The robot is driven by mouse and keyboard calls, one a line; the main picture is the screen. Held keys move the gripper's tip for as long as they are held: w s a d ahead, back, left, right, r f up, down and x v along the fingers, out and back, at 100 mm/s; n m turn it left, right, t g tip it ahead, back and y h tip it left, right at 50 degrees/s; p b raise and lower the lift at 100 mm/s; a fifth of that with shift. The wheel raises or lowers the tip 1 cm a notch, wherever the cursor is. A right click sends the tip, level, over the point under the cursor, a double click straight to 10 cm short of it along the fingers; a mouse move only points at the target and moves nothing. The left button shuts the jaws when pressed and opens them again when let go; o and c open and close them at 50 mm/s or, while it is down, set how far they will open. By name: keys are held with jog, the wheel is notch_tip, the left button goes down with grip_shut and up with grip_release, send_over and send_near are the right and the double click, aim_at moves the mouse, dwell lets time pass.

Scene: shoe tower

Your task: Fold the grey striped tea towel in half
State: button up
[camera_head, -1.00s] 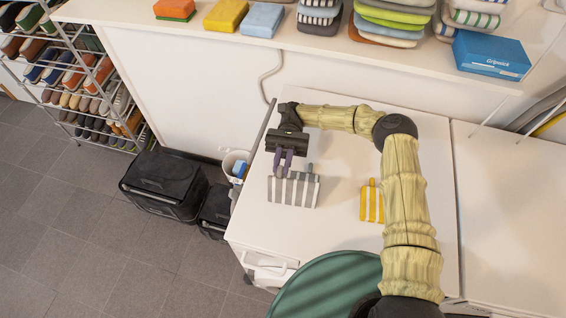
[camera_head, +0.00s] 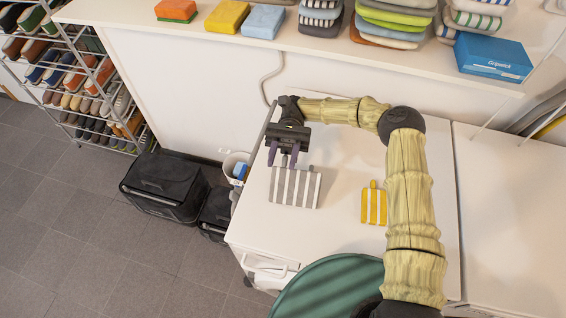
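The grey striped tea towel (camera_head: 296,188), grey and white, lies on the white worktop (camera_head: 330,230) near its left end. It looks like a small, roughly rectangular piece, and I cannot tell how many layers it has. My gripper (camera_head: 282,163) is at the towel's far left edge, with its two purple-grey fingers spread apart and nothing visible between them. The fingertips hide a little of that far edge. I cannot tell whether they touch the towel.
A yellow-and-white striped cloth (camera_head: 373,207) lies to the right on the worktop. A green round ribbed thing (camera_head: 325,287) is at the front. A shelf behind holds folded cloths and a blue box (camera_head: 492,56). A white bin (camera_head: 234,165) stands left of the worktop.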

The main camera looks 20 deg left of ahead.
notch_tip(320, 180, up, 7)
dwell(0.3)
jog(key=shift+f, duration=0.1)
jog(key=s+d+f+m+t+y+p, duration=0.1)
jog(key=s+d+f+m+t+y, duration=0.25)
jog(key=d+f+t, duration=0.5)
jog(key=w+d+r+n+t, duration=0.1)
jog(key=d+r+t, duration=0.2)
jog(key=d+t, duration=0.4)
jog(key=w+d+r+n+t+p, duration=0.1)
jog(key=d+r+t, duration=0.3)
jog(key=d, duration=0.9)
jog(key=w+t, duration=0.1)
jog(key=t, duration=0.2)
jog(key=shift+d+r+h+p, duration=0.15)
jog(key=shift+d+h+p, duration=0.15)
jog(key=shift+d+h, duration=0.05)
